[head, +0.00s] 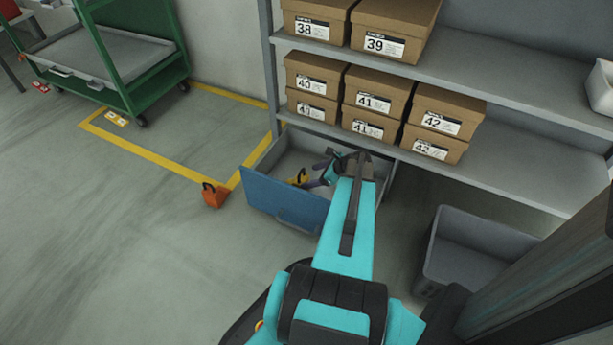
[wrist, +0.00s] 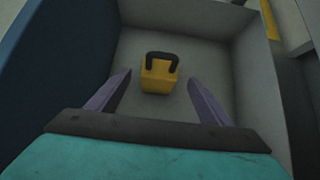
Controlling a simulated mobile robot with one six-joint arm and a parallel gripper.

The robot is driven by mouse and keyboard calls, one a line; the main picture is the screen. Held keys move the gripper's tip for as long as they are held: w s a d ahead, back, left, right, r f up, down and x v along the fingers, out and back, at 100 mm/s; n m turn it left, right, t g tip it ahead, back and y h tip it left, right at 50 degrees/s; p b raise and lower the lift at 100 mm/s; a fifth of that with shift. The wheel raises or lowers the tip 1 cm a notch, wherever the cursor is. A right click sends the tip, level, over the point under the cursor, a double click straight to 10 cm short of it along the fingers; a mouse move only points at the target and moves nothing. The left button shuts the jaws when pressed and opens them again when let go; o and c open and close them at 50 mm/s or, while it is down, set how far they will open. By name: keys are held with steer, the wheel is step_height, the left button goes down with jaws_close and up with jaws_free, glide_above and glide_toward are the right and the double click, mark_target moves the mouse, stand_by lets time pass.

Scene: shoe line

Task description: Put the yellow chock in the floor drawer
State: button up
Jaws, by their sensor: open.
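The yellow chock (wrist: 155,80), with a black handle, sits on the bottom of the floor drawer. In the head view the chock (head: 298,177) shows just left of my gripper. The floor drawer (head: 284,196) is pulled out, with a blue front and grey walls; its inside wall also shows in the wrist view (wrist: 255,75). My gripper (wrist: 160,77) is open, its purple fingers spread apart with the chock between and beyond them, not gripped. In the head view my gripper (head: 322,174) is over the drawer, and my arm hides its right part.
An orange chock (head: 213,195) stands on the floor left of the drawer. Shelves with shoe boxes (head: 373,103) rise behind it. A grey bin (head: 470,250) is at the right. A green cart (head: 140,75) stands at the upper left.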

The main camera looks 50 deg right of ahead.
steer(key=shift+v, duration=0.8)
